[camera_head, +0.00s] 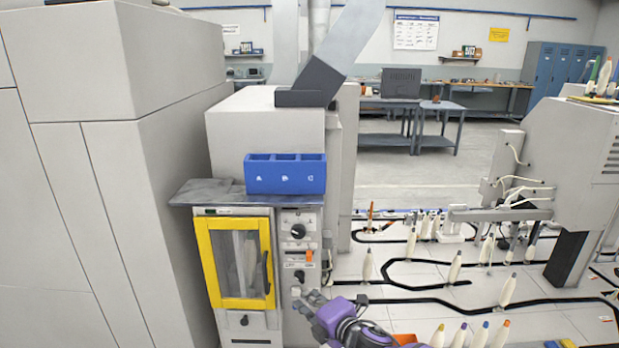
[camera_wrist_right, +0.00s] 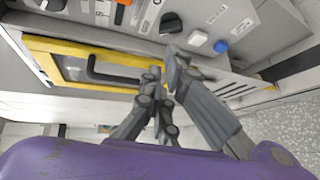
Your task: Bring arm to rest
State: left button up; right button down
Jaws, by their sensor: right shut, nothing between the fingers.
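My right gripper (camera_head: 312,302) is at the bottom middle of the head view, on a purple wrist, in front of the lower right part of the machine with the yellow-framed door (camera_head: 273,302). In the right wrist view my right gripper (camera_wrist_right: 165,85) has its fingers together and holds nothing. The fingers are near the door's yellow frame (camera_wrist_right: 75,88) and below the control panel (camera_wrist_right: 225,22). I cannot tell whether they touch the machine. The door looks closed. My left gripper does not show.
A blue bin (camera_head: 285,178) marked A, B, C sits on the machine's grey ledge (camera_head: 205,193). A large grey cabinet (camera_head: 150,150) stands at the left. Several bobbins (camera_head: 454,268) stand on the light floor at the right, among black curved tracks (camera_head: 400,286).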

jog(key=s+d+f+m+g+h, duration=0.1)
jog(key=s+d+f+m, duration=0.5)
jog(key=s, duration=0.9)
jog(key=s+d+f+m+g+h, duration=0.1)
jog(key=s+d+f+m+h, duration=0.3)
jog(key=s+m, duration=0.7)
jog(key=s+d+f+m+g+h, duration=0.1)
jog(key=s+d+f+m+h, duration=0.2)
jog(key=s+d+f+m, duration=0.5)
jog(key=s+d+f, duration=0.1)
jog(key=s+d, duration=0.1)
jog(key=s, duration=1.1)
jog(key=shift+m+g, duration=0.3)
jog(key=shift+g, duration=0.1)
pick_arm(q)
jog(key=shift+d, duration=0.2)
pick_arm(e)
jog(key=shift+f, duration=0.1)
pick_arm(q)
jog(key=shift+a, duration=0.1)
